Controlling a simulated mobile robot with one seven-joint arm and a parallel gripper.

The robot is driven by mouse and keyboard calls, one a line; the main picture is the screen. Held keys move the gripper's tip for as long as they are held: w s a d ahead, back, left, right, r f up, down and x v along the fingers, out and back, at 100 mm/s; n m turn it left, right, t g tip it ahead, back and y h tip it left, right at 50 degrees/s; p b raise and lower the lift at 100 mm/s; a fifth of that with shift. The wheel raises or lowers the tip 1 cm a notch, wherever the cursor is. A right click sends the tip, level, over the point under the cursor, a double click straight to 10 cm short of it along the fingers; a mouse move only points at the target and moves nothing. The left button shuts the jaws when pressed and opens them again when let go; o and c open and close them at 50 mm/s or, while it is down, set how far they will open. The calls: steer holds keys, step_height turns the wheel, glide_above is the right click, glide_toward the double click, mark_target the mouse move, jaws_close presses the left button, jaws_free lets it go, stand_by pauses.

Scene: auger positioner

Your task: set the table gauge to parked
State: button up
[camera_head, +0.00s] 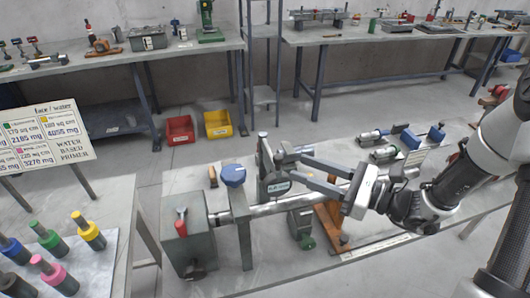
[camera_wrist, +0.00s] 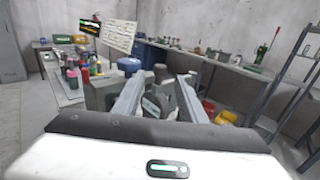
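A grey upright device with a green-edged label (camera_head: 272,178) stands at the middle of the near bench; I take it for the table gauge, though its dial or setting cannot be read. My gripper (camera_head: 291,163) reaches in from the right with its two fingers apart, their tips close to the device. In the wrist view the open fingers (camera_wrist: 161,84) have part of a grey device (camera_wrist: 158,104) between or just beyond them. I cannot tell whether either finger touches it.
A blue-topped post (camera_head: 233,175) stands left of the device. An orange bracket (camera_head: 331,224) and a green-based block (camera_head: 301,224) are close below the fingers.

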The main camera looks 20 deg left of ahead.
steer(key=x, duration=1.1)
steer(key=shift+a, duration=0.35)
steer(key=shift+c, duration=0.4)
jaws_close()
